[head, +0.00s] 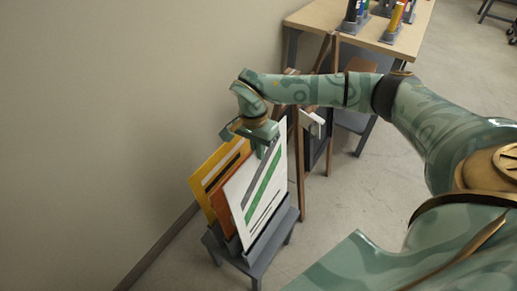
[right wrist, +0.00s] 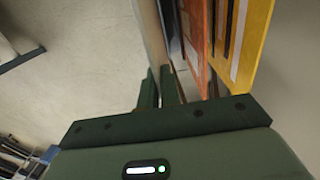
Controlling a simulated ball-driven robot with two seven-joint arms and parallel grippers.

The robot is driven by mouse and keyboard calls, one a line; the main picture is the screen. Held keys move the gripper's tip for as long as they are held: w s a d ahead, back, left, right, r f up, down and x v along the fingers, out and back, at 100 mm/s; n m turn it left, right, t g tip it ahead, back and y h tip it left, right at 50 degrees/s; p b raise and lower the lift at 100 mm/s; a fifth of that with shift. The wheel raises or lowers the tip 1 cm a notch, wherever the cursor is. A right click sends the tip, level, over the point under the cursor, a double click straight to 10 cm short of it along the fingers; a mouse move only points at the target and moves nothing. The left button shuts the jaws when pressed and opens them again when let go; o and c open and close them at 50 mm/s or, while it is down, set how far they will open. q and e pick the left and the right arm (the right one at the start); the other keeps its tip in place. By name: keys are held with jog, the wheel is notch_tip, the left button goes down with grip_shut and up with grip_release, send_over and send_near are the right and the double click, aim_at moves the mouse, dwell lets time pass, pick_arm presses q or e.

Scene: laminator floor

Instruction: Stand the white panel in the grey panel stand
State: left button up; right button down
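The white panel (head: 258,189), with a green and a grey diagonal stripe, stands upright, slightly tilted, at the front of the grey panel stand (head: 262,262). Its lower edge is at the stand's front rail; whether it rests on the bottom is hidden. My right gripper (head: 262,147) is at the panel's top edge, one finger showing in front of its face. In the right wrist view the fingers (right wrist: 160,90) lie close on either side of the panel (right wrist: 152,30), seemingly shut on it. My left gripper is not in view.
A yellow panel (head: 206,172) and an orange panel (head: 221,208) stand behind the white one in the stand. A wall is at the left. A brown wooden frame (head: 300,165) and a wooden table (head: 325,14) are beyond. The floor at right is partly clear.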

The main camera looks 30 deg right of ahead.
aim_at(262, 182)
jog(key=shift+f, duration=0.15)
jog(key=shift+f, duration=0.35)
dwell(0.4)
jog(key=shift+s+f+b, duration=0.1)
jog(key=shift+f+b, duration=0.2)
jog(key=shift+f, duration=1)
jog(key=shift+d, duration=0.1)
jog(key=shift+s+d+f+b, duration=0.15)
jog(key=shift+f+b, duration=0.5)
jog(key=shift+f, duration=0.9)
jog(key=shift+s+a+f+b, duration=0.15)
jog(key=shift+f+b, duration=0.5)
jog(key=shift+f, duration=0.95)
jog(key=shift+s+d+f+b, duration=0.2)
jog(key=shift+f+b, duration=0.45)
jog(key=shift+f, duration=0.9)
jog(key=c, duration=1.5)
grip_release()
jog(key=shift+c, duration=0.2)
